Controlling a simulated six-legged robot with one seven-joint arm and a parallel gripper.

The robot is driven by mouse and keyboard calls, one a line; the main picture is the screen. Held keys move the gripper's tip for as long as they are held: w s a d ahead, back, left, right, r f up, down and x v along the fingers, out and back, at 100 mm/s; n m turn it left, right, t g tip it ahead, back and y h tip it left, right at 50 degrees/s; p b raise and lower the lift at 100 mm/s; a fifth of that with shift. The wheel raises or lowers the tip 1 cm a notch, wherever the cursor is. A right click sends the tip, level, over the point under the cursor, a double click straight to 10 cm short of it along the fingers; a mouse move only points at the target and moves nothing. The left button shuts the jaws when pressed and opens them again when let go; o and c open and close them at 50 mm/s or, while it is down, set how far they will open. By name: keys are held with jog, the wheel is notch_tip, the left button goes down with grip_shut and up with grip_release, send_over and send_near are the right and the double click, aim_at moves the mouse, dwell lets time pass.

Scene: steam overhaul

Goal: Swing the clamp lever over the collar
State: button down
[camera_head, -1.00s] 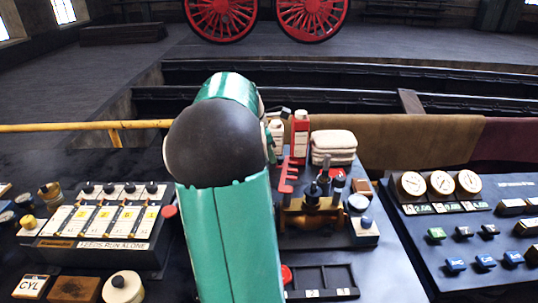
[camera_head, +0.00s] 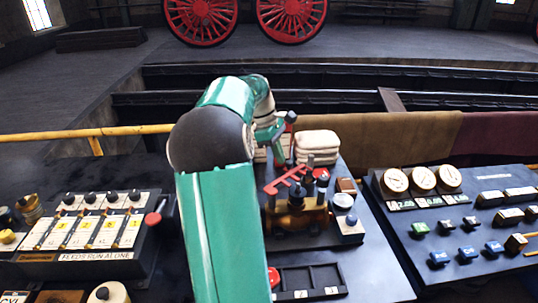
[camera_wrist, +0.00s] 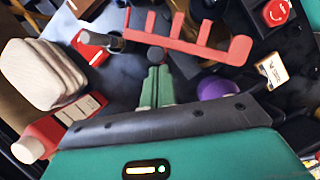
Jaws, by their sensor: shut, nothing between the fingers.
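The red toothed bar (camera_head: 285,180), which looks like the clamp lever, lies slanted above the brass fixture (camera_head: 297,219) in the head view. In the wrist view the red bar (camera_wrist: 185,43) runs across the top, its teeth pointing up the picture. I cannot make out the collar for certain. My gripper (camera_wrist: 156,80) is shut and empty, its green fingertips just below the bar in the wrist view. A dark round knob (camera_wrist: 155,54) shows between the fingertips and the bar; whether they touch is unclear. In the head view my arm hides part of the fixture's left side.
Folded pale cloths (camera_head: 317,143) lie behind the fixture. A red bottle (camera_wrist: 60,125) stands close to the gripper in the wrist view. A panel of gauges (camera_head: 422,178) is at the right, a labelled switch box (camera_head: 88,225) at the left, and an open dark tray (camera_head: 308,280) in front.

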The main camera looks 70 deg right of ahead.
aim_at(295, 171)
jog(key=s+m+y, duration=0.1)
jog(key=s+m, duration=0.2)
jog(key=shift+s+m, duration=0.35)
jog(key=shift+m, duration=0.05)
jog(key=shift+s+a+m+t+y, duration=0.3)
jog(key=shift+s+m+y, duration=0.1)
jog(key=shift+s+m, duration=0.6)
jog(key=shift+s+a+m+t+y, duration=0.2)
jog(key=shift+s+a+m+y, duration=0.15)
jog(key=shift+s+m, duration=0.6)
jog(key=shift+w, duration=0.1)
